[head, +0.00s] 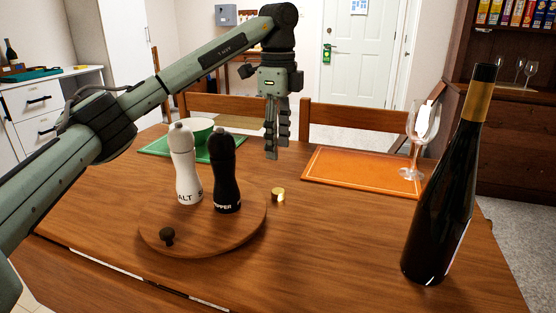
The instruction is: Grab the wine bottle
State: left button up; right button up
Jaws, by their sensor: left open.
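A tall dark wine bottle (437,215) with a gold neck band stands upright at the right of the wooden table. My left gripper (272,150) hangs fingers down over the middle of the table, open and empty. It is well to the left of the bottle and apart from it. My right gripper is not in the head view. Another bottle (11,52) stands on the white cabinet at the far left.
A round wooden board (210,236) holds a white salt mill (185,165) and a black pepper mill (224,175). A small gold piece (278,195) lies beside it. A wine glass (413,140) stands at an orange placemat (350,167).

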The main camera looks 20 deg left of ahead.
aim_at(442, 215)
jog(key=k, duration=1.5)
